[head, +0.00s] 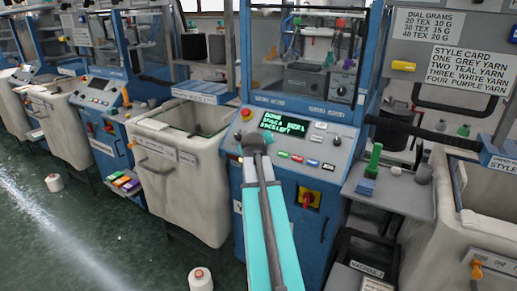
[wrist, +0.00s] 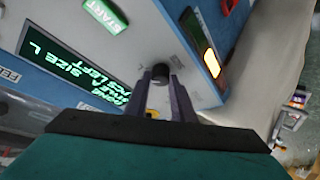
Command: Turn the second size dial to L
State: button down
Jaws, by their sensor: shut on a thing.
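A black dial knob (wrist: 160,70) sits on the pale control panel, at the centre of the wrist view. My gripper (wrist: 160,84) is shut on this knob, with one finger on each side. In the head view my gripper (head: 252,142) reaches the left part of the panel of the middle blue machine and hides the knob. A dark display (wrist: 68,62) beside the knob shows green text that reads SIZE L. The same display shows in the head view (head: 297,128), with small text. The pointer of the knob cannot be made out.
A green START button (wrist: 105,14) and a lit orange strip (wrist: 212,63) are near the knob. A red button (head: 246,114) and another black dial (head: 336,140) are on the panel. White bins (head: 178,170) stand beside the machine; a yarn cone (head: 200,281) is on the floor.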

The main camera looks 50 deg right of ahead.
jog(key=shift+m, duration=0.4)
jog(key=c, duration=1.5)
grip_release()
jog(key=shift+a, duration=0.1)
jog(key=shift+b+v, duration=2.7)
jog(key=shift+v, duration=4.1)
jog(key=shift+a, duration=0.1)
